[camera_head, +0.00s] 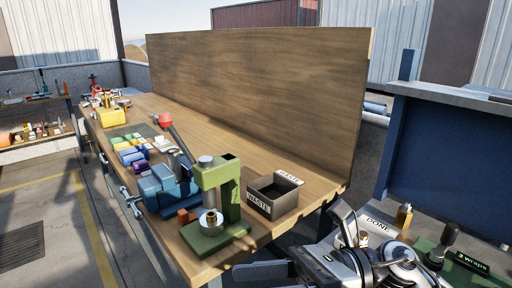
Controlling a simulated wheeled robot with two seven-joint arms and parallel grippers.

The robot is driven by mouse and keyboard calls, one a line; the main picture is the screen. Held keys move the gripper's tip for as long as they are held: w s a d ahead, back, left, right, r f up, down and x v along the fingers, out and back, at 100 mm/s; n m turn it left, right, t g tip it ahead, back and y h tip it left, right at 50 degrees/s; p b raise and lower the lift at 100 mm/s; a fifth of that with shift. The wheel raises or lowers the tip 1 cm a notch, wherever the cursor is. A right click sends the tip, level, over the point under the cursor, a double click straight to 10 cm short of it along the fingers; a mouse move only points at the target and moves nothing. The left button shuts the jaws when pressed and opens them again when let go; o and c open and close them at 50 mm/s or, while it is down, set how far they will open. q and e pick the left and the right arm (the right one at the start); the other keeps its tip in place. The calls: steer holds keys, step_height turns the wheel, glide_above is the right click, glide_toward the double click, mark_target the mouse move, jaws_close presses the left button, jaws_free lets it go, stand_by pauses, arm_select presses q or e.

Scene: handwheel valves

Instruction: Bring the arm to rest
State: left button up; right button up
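Grey and black links of what looks like my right arm (345,262) fill the bottom right, in front of the workbench's near end. They look folded close to the camera. I cannot make out two fingertips there, so whether the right gripper is open or shut does not show. No object is clearly held. My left arm and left gripper are not in view. No handwheel valve can be clearly made out.
A wooden workbench (262,165) with a tall back panel (255,85) carries a green press (222,195), a blue vise (165,188) and a black waste bin (274,195). A DONE label (380,224) and a brass fitting (404,216) are close at right. Floor (50,215) at left looks clear.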

steer(key=w+d+f+m+t+h, duration=0.35)
steer(key=m+t, duration=0.35)
steer(key=m, duration=0.5)
steer(key=w+d+f+m+t+h, duration=0.2)
steer(key=f+m+t+h, duration=0.15)
steer(key=m+t, duration=0.6)
steer(key=w+d+f+m+t+h, duration=0.25)
steer(key=f+m+t, duration=0.2)
steer(key=m, duration=1.05)
steer(key=s+d+f+m+g+h, duration=0.3)
steer(key=s+f+m, duration=0.2)
steer(key=f, duration=0.4)
steer(key=s+d+f+m+g+h, duration=0.3)
steer(key=s+f+m, duration=0.3)
steer(key=f, duration=0.4)
steer(key=shift+s+m+g, duration=0.15)
steer(key=shift+m+g, duration=0.35)
steer(key=shift+m, duration=0.05)
